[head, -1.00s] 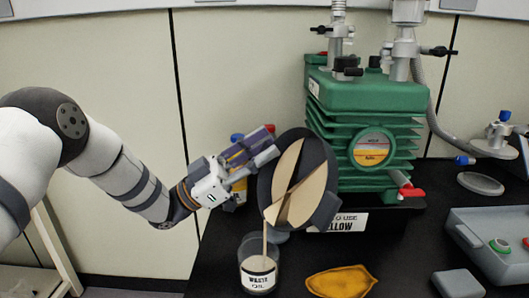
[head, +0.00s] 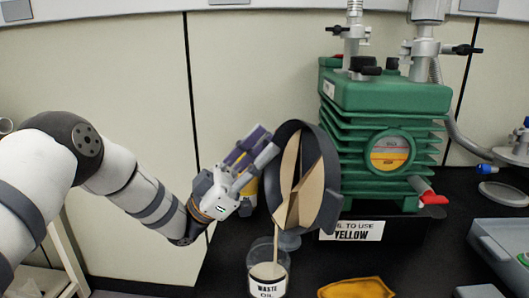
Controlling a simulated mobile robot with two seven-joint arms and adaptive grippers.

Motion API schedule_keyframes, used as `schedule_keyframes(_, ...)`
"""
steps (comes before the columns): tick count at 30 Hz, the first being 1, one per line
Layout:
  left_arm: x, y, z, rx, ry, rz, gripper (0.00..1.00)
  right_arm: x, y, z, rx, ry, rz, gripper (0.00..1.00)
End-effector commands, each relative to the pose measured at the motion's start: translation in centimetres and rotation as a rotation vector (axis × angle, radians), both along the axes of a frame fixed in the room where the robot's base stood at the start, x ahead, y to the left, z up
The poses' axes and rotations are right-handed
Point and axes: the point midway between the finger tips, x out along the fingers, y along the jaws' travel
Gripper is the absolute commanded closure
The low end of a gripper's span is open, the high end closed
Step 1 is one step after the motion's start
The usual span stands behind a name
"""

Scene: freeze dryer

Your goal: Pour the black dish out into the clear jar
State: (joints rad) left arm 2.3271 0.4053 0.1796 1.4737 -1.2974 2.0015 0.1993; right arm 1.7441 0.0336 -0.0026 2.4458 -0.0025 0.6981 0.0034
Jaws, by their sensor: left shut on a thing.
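The black dish (head: 328,213) is tilted steeply on its side, its open face toward me, with tan liquid in it split by a dark divider. My left gripper (head: 262,160) is shut on the dish's left rim. A thin tan stream (head: 276,240) runs from the dish's lower edge down into the clear jar (head: 281,258) below. The jar stands upright on the black table with a label reading "WASTE OIL", and tan liquid shows inside it. The jar's bottom is near the picture's lower edge. My right gripper is not in view.
A green pump (head: 385,120) with a round sight window stands behind the dish. A sign (head: 352,231) ending in "YELLOW" is in front of it. A yellow cloth-like piece (head: 356,288) lies right of the jar. A grey box (head: 503,250) is at the right.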

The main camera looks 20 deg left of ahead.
Motion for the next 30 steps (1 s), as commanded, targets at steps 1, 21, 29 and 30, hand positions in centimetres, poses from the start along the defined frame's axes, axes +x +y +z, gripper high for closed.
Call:
schedule_keyframes(1,-0.01,0.1,-0.15,-0.009,-0.004,0.001,1.0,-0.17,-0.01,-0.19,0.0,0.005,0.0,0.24)
schedule_keyframes(21,-0.5,0.6,0.11,-0.072,-0.058,0.0,1.0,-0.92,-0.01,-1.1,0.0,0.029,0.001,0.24)
schedule_keyframes(29,-0.5,0.61,0.15,-0.072,-0.059,0.0,1.0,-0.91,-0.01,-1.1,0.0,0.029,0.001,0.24)
schedule_keyframes(30,-0.5,0.61,0.15,-0.072,-0.059,0.0,1.0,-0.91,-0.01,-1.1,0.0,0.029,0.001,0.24)
